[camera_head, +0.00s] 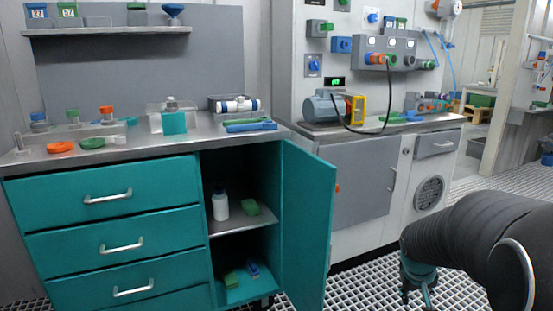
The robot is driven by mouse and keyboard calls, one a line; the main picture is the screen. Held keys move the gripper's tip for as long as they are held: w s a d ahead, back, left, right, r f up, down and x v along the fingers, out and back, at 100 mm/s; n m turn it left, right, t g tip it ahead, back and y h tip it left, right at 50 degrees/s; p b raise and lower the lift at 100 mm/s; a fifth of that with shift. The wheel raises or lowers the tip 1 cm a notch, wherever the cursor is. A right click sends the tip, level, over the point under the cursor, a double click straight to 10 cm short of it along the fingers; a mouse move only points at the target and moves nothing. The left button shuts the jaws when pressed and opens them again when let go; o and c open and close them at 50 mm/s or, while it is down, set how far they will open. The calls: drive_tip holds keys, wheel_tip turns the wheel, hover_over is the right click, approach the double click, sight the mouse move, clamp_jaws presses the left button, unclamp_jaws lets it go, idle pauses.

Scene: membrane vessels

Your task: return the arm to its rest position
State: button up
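My arm (470,235), dark and ribbed, reaches in from the lower right corner of the head view. It bends down at its left end to my gripper (418,292), which has a teal band above it. My gripper hangs over the grated floor, to the right of the open teal cabinet door and apart from it. Its tips are small and run toward the bottom edge of the picture, so I cannot tell how far apart the fingers are. I see nothing clearly held in it.
A grey bench (372,185) carries a motor (325,107). The grated floor (365,290) between door and arm is clear.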

drive_tip(key=s+a+r+t+y, duration=0.1)
drive_tip(key=s+a+r, duration=0.5)
drive_tip(key=s+a, duration=0.2)
drive_tip(key=s+a+r+n+t+y+p, duration=0.1)
drive_tip(key=s+a+r+y, duration=0.1)
drive_tip(key=s+a+r, duration=0.4)
drive_tip(key=s+a, duration=0.3)
drive_tip(key=s, duration=0.3)
drive_tip(key=shift+a+t, duration=0.3)
